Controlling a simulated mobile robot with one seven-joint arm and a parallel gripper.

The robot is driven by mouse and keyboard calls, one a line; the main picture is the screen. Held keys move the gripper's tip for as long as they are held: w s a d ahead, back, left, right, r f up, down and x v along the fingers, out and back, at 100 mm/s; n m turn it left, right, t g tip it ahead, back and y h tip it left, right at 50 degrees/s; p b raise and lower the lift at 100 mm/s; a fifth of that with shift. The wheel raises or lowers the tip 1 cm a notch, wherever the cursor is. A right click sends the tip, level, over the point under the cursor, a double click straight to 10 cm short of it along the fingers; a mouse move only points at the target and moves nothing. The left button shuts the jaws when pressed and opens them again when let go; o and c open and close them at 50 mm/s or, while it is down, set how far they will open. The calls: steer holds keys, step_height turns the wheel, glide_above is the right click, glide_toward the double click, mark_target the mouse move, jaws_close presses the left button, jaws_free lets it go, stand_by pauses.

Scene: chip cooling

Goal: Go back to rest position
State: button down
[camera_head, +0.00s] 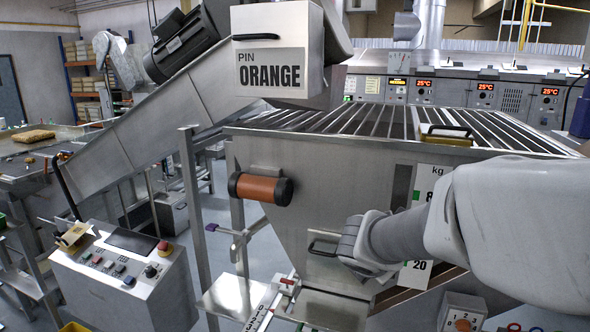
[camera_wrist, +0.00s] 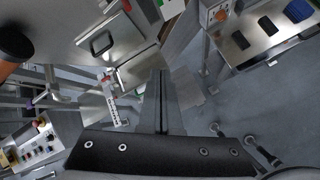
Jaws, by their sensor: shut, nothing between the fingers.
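My arm reaches in from the right in the head view and ends in front of the steel hopper (camera_head: 290,170). In the wrist view my gripper (camera_wrist: 160,73) is shut, with its fingers together and empty. In the head view its fingertips are hidden by my wrist. A small dark hatch handle (camera_wrist: 101,42) lies to the left of the fingers, apart from them. The same handle shows in the head view (camera_head: 322,247), just left of my wrist.
An orange roller handle (camera_head: 262,189) sticks out from the hopper. A control box with buttons (camera_head: 125,265) stands at the lower left. A small numbered box (camera_head: 462,312) is below my arm. A large box marked "PIN ORANGE" (camera_head: 275,50) hangs above the grated hopper top.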

steer(key=s+d+m+g+b, duration=0.2)
steer(key=s+d+m+b, duration=0.1)
steer(key=s+m, duration=0.95)
steer(key=s+a+f+m+y+b, duration=0.1)
steer(key=s+a+m+y, duration=0.3)
steer(key=s+m, duration=0.6)
steer(key=shift+a+f+m+b, duration=0.35)
steer(key=shift+a+m+b, duration=0.3)
steer(key=shift+m, duration=0.4)
steer(key=shift+s, duration=0.1)
